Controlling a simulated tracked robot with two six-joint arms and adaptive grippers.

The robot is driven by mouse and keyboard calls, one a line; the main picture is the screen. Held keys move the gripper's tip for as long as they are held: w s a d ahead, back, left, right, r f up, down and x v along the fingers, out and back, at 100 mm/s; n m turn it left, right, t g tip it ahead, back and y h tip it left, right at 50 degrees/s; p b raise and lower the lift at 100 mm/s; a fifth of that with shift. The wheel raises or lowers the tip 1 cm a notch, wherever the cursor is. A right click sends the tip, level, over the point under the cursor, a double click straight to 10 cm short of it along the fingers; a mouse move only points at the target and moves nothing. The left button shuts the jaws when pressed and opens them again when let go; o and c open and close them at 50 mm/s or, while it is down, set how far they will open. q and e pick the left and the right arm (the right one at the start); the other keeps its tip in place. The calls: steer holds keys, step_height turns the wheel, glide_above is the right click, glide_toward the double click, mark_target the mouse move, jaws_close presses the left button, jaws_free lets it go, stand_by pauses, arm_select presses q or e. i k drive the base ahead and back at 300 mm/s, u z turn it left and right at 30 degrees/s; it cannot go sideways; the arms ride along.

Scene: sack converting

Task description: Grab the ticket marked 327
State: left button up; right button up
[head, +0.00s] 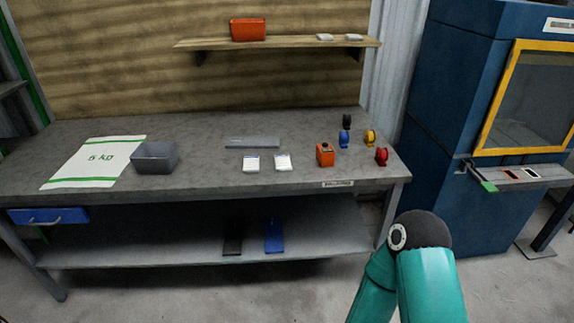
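Two small white pieces, possibly tickets or pads, lie side by side on the workbench: a left one (251,163) and a right one (283,162). Any print on them is too small to read, so I cannot tell whether either is marked 327. Two more small pale pieces lie on the wall shelf, one (324,37) beside the other (354,37). Neither of my grippers is in view. Only a teal link and dark joint of one of my arms show at the lower right, in front of the bench.
A wall shelf (280,43) hangs above. A blue cabinet (440,110) stands right.

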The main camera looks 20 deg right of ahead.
mark_target(282, 163)
steer(key=z, duration=0.25)
steer(key=i, duration=1.65)
steer(key=u, duration=0.3)
